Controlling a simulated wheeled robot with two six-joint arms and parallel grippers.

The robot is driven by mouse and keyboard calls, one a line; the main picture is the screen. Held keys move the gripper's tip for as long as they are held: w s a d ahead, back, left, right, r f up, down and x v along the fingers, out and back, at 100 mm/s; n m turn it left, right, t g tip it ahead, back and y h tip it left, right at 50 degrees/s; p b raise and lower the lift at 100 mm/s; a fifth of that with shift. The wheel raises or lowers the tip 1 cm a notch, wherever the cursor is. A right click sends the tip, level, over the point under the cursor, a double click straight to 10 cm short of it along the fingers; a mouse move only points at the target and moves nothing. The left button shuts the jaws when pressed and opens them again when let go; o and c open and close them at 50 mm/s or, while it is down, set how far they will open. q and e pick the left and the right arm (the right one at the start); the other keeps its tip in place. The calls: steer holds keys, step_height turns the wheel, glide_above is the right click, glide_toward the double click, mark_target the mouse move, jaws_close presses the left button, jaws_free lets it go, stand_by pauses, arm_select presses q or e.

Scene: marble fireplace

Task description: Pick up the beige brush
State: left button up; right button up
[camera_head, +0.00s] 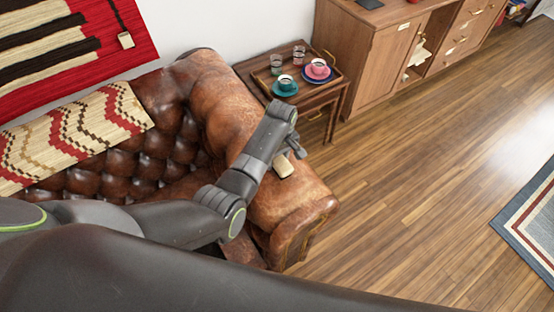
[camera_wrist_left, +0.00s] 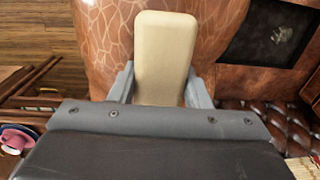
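The beige brush (camera_head: 284,165) is a small pale block at the sofa's right armrest in the head view. In the left wrist view the brush (camera_wrist_left: 165,55) stands out large, with its far end past the fingertips. My left gripper (camera_head: 293,155) is over the armrest at the brush. In the left wrist view its fingers (camera_wrist_left: 161,85) lie along both long sides of the brush with no visible gap, so it looks shut on it. I cannot tell whether the brush still touches the leather. My right gripper is not in view.
The brown leather sofa (camera_head: 290,200) carries a patterned throw (camera_head: 75,135). A wooden side table (camera_head: 318,97) behind the armrest holds a teal cup and saucer (camera_head: 285,87), a pink cup and saucer (camera_head: 318,70) and glasses.

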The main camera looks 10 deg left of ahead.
arm_select(q)
steer(key=c, duration=0.4)
steer(key=shift+r, duration=0.1)
steer(key=shift+c, duration=0.2)
step_height(320, 180, up, 10)
steer(key=shift+f+b, duration=0.1)
steer(key=shift+b, duration=0.2)
